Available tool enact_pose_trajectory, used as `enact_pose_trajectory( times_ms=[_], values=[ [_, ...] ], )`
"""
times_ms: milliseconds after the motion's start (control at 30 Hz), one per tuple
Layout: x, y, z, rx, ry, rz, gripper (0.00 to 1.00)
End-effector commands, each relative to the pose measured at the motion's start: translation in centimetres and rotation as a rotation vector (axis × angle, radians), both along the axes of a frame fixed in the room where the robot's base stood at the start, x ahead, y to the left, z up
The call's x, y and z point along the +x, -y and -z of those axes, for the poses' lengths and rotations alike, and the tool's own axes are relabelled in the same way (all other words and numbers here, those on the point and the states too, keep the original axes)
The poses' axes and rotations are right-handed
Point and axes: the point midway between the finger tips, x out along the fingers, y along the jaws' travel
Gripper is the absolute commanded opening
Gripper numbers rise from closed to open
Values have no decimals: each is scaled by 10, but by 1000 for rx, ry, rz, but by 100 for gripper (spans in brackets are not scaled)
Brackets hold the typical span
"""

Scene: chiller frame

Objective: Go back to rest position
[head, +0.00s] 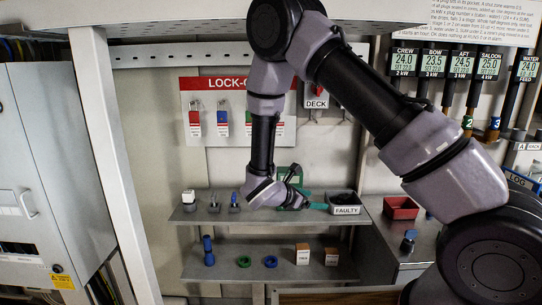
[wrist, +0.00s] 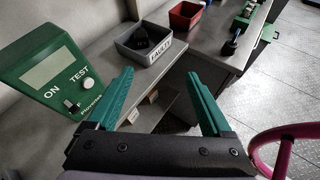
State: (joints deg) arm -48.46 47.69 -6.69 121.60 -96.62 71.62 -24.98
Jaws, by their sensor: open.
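My gripper (wrist: 160,76) shows in the wrist view with its two green fingers spread apart and nothing between them. In the head view my gripper (head: 312,200) is at the upper shelf (head: 220,216), just left of the grey bin labelled FAULTY (head: 345,209). In the wrist view this bin (wrist: 138,56) lies beyond the fingers and holds something dark. A green tester (wrist: 52,72) with a screen and a TEST knob stands left of the fingers; in the head view it is partly hidden behind my gripper.
A red bin (head: 401,208) and a dark-topped blue item (head: 408,242) are on the right counter. The lower shelf (head: 225,272) holds a blue part, two rings and small boxes. A lock-out board (head: 238,112) hangs behind my arm. A white post (head: 110,160) stands left.

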Motion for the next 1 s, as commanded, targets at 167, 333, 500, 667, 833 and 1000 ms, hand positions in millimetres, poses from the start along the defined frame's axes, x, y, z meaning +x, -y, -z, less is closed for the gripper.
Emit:
enact_pose_trajectory(
  times_ms=[167,333,500,667,833,1000],
  values=[
    [-5,22,-32,106,47,147,84],
    [-17,49,-70,252,111,346,84],
    [-44,84,-121,482,215,640,84],
    [-76,108,-166,722,325,920,84],
    [-111,123,-209,986,449,1199,84],
    [-145,127,-251,1266,575,1443,84]
  ],
)
